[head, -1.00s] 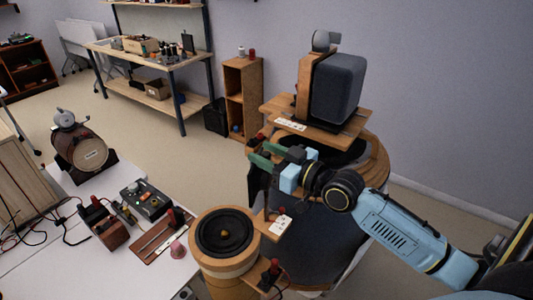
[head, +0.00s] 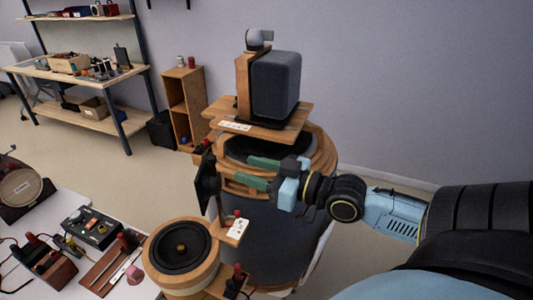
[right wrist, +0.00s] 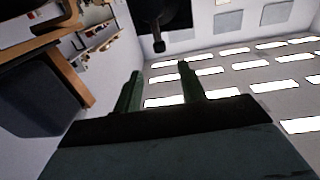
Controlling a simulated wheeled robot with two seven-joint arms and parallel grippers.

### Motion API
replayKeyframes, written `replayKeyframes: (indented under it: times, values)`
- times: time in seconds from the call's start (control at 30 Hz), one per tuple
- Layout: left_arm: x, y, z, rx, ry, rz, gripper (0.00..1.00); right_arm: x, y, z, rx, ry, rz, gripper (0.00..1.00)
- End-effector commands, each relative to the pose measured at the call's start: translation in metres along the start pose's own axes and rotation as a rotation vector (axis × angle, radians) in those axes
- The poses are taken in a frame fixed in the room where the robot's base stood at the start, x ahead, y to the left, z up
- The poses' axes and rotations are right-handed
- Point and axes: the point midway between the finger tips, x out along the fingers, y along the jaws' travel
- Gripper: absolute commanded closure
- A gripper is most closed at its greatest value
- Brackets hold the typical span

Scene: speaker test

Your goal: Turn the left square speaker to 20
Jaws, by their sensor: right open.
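A dark square speaker (head: 275,85) stands upright in a wooden stand on a board with a white label (head: 236,126), above a large round wooden-rimmed drum (head: 258,232). It is the only square speaker I can make out in the head view, and whether it is the left one I cannot tell. My right gripper (head: 247,171) is below the board, in front of the drum's upper rim, apart from the speaker. Its green fingers are parted and point left. In the right wrist view the gripper (right wrist: 159,82) is open and empty. My left gripper is not in view.
A black disc-shaped part (head: 207,180) is just left of the fingertips. A round wooden speaker (head: 180,246) sits lower left, beside a white table with a control box (head: 92,227). A wooden shelf (head: 185,105) and a workbench (head: 75,70) stand behind.

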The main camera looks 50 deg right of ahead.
Motion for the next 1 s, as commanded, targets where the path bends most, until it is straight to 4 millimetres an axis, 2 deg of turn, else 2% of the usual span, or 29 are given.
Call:
replayKeyframes:
  times: [0.1,0.33,1.0]
  values:
    - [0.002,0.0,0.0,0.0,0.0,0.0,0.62,-0.013,0.0,0.002,0.001,-0.004,0.0,0.59]
    - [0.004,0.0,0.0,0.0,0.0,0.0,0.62,-0.026,0.0,0.0,0.0,0.0,0.0,0.59]
    - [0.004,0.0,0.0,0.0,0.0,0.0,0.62,-0.028,0.0,0.0,0.0,0.001,0.0,0.59]
